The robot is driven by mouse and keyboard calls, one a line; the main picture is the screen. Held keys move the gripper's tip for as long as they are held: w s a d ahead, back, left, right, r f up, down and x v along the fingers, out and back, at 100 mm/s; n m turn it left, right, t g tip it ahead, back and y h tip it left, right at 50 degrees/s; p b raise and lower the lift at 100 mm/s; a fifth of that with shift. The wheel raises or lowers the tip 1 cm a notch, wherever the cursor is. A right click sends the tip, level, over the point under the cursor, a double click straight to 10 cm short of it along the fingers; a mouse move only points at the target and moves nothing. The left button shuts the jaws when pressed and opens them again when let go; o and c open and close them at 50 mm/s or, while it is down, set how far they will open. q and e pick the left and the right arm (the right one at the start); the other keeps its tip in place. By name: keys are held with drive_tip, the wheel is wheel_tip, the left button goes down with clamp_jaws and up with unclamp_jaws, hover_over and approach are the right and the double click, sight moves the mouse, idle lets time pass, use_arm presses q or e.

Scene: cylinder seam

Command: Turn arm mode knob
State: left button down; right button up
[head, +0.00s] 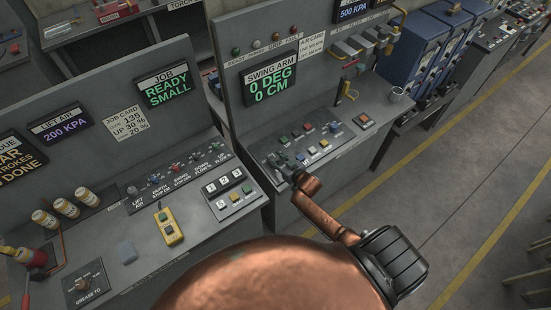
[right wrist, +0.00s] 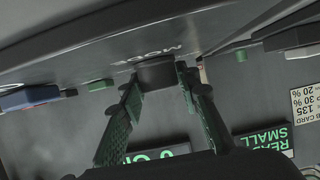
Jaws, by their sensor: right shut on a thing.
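The mode knob (right wrist: 157,76) is a dark block on the grey console face, with the word MODE beside it in the right wrist view. My right gripper (right wrist: 161,79) has its two green-padded fingers on either side of the knob, shut on it. In the head view my right gripper (head: 287,172) is small and dark at the swing arm console (head: 258,148), at the end of my copper arm. The knob itself is hidden there. The swing arm display (head: 269,83) reads 0 DEG, 0 CM. My left gripper is not in view.
Several coloured buttons (head: 308,127) lie on the console beside my gripper. A neighbouring console on the left carries a job display (head: 165,90) reading READY SMALL and a yellow pendant (head: 168,227). Open floor (head: 470,190) with yellow lines lies to the right.

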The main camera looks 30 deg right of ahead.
drive_tip(key=shift+d+n+y, duration=0.15)
drive_tip(key=shift+n+y, duration=0.75)
drive_tip(key=shift+f+n+g+y+b, duration=0.1)
drive_tip(key=shift+n+g+y+b, duration=0.3)
drive_tip(key=shift+n+y+b, duration=0.4)
drive_tip(key=n+g+y+b, duration=0.3)
drive_tip(key=n+y+b, duration=0.1)
drive_tip(key=b, duration=0.5)
drive_tip(key=shift+f+n+y, duration=0.1)
drive_tip(key=shift+n+y, duration=0.3)
drive_tip(key=shift+y, duration=0.1)
drive_tip(key=shift+r+n+g+y+b, duration=0.25)
drive_tip(key=shift+n+g+b, duration=0.2)
drive_tip(key=shift+b, duration=0.35)
drive_tip(key=o, duration=1.2)
drive_tip(key=shift+c, duration=0.2)
